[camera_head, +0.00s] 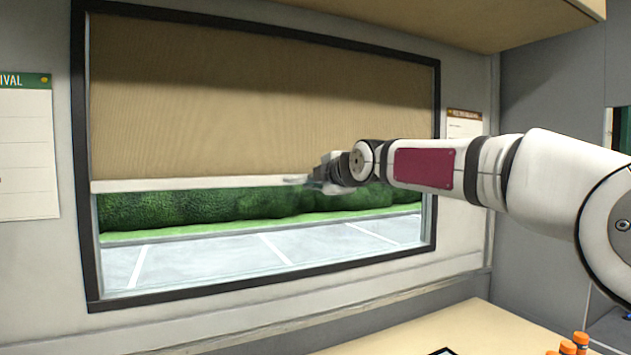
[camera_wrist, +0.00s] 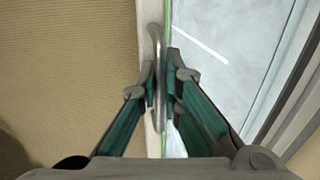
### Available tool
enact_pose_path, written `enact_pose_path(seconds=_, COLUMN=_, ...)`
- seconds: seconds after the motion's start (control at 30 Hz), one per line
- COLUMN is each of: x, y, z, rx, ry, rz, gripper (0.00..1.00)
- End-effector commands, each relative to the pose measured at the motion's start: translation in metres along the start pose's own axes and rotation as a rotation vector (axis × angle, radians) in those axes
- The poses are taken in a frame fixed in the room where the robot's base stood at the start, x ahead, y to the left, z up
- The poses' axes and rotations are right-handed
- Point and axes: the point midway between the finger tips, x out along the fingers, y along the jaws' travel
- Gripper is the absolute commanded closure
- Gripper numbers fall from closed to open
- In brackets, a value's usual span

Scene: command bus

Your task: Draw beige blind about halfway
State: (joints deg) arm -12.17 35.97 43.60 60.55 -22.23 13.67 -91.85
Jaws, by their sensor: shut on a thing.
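The beige blind (camera_head: 230,100) hangs in the dark-framed window and covers a little more than the upper half of the opening. Its white bottom bar (camera_head: 200,183) runs across above the uncovered glass. My gripper (camera_head: 305,180) is at the bar, right of its middle. In the wrist view the beige blind (camera_wrist: 70,70) fills the left side, and a grey metal handle (camera_wrist: 157,45) on the bar runs down between the fingers. My gripper (camera_wrist: 160,82) is shut on the handle.
The black window frame (camera_head: 85,240) surrounds the glass, with a ledge (camera_head: 300,325) below. A light table (camera_head: 450,332) with orange-capped bottles (camera_head: 578,345) stands at the lower right. A cabinet (camera_head: 480,20) overhangs at the top. Papers hang on the wall on both sides.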

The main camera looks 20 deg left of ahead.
Motion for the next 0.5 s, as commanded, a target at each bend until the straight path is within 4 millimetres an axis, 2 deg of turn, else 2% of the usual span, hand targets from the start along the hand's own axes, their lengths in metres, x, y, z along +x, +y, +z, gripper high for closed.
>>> enact_pose_path(seconds=0.17, x=-0.0003, y=0.0002, z=0.0003, rx=0.0, ry=-0.001, rz=-0.001, gripper=1.0)
enact_pose_path(seconds=0.2, x=-0.0003, y=0.0003, z=0.0003, rx=0.0, ry=-0.001, rz=0.0, gripper=0.86)
enact_pose_path(seconds=0.27, x=-0.0004, y=0.0005, z=0.0002, rx=0.0, ry=-0.001, rz=0.0, gripper=0.73)
enact_pose_path(seconds=0.5, x=-0.0004, y=0.0008, z=-0.0001, rx=-0.001, ry=0.0, rz=0.001, gripper=0.72)
